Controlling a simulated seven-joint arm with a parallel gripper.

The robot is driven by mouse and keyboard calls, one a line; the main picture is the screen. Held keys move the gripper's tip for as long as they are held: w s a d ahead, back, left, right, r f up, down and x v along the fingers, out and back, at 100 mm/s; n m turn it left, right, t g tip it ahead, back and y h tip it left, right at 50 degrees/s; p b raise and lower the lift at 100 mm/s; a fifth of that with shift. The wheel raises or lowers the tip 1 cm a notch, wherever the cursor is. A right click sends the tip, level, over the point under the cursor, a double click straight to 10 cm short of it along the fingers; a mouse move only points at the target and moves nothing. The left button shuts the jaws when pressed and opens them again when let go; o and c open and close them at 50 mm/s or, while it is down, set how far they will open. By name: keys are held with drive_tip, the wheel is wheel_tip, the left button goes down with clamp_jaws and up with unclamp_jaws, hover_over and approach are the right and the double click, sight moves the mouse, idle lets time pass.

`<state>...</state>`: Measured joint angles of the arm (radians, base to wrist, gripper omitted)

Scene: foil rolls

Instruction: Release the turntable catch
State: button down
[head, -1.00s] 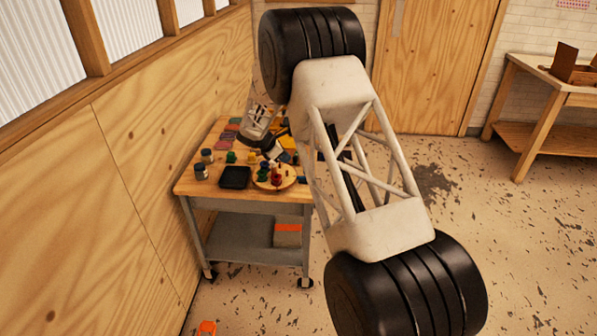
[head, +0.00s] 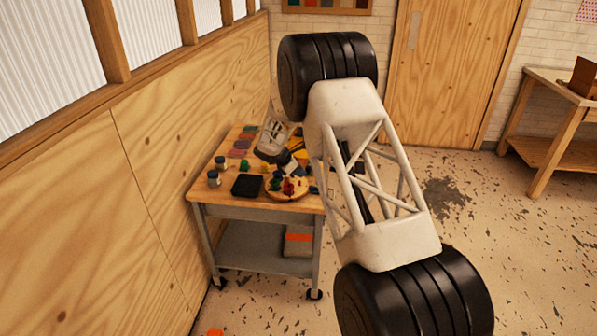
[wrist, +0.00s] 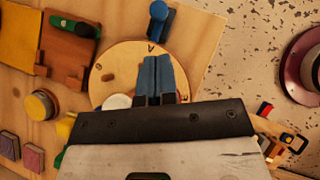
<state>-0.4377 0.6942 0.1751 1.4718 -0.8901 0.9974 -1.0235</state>
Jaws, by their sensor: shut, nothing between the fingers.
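The turntable (wrist: 122,62) is a round pale wooden disc with letters on its face, and it also shows at the table's front right in the head view (head: 275,195). A blue upright piece with a round knob (wrist: 158,12) stands at the disc's far edge in the wrist view; it may be the catch. My gripper (wrist: 158,62) is shut and empty, its blue fingers together over the disc, the tips short of the blue piece. Whether the fingers touch the disc is unclear. In the head view my gripper (head: 292,170) is small, above the turntable, with coloured pieces around it.
The wheeled table (head: 215,195) holds a black tray (head: 247,185), jars (head: 214,178) and coloured blocks. A brown block with a green piece (wrist: 68,50) and a yellow round knob (wrist: 40,104) lie left of the disc. Speckled floor shows beyond the table's edge.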

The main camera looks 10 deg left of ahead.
drive_tip(key=shift+x, duration=3.9)
drive_tip(key=shift+d, duration=1.15)
drive_tip(key=shift+s, duration=0.1)
drive_tip(key=v, duration=1)
drive_tip(key=shift+r, duration=0.1)
